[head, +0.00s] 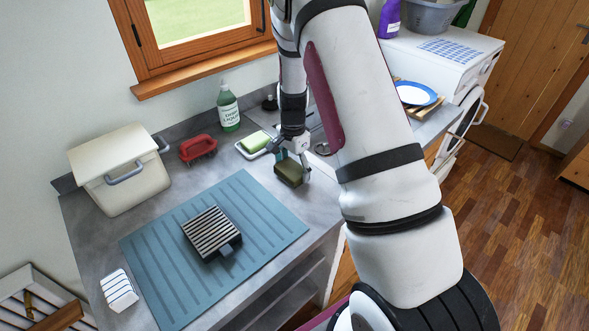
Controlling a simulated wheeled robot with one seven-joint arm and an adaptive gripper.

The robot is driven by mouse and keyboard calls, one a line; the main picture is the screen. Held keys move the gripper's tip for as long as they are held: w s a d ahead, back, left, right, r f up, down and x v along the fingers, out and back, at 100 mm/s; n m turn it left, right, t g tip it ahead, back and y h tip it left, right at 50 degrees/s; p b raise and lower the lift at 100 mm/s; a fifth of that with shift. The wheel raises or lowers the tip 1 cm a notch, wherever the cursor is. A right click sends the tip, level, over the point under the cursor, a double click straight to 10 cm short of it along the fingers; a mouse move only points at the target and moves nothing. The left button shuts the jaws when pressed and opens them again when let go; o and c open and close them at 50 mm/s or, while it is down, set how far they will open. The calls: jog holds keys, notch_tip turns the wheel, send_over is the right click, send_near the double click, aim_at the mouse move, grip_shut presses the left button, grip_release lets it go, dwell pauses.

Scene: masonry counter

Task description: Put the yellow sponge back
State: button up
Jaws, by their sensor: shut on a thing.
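The yellow sponge (288,174) looks dark olive-yellow in the shade. My gripper (293,165) is shut on it from above, with one finger showing at its right side. The sponge is over the grey counter, just beyond the upper right corner of the blue ribbed mat. I cannot tell whether it touches the counter. A white dish (244,153) holding a light green block (254,142) is close by to the left of my gripper. A black-and-white slatted holder (211,232) sits on the mat, its slats facing up.
The blue mat (262,225) is otherwise bare. A red brush (198,148), a green soap bottle (228,108) and a lidded cream bin (124,178) stand along the back. A white striped block (118,290) is at the lower left. My arm hides part of the counter at right.

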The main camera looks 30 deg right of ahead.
jog(key=shift+f, duration=0.55)
jog(key=shift+f, duration=0.15)
jog(key=o, duration=1.2)
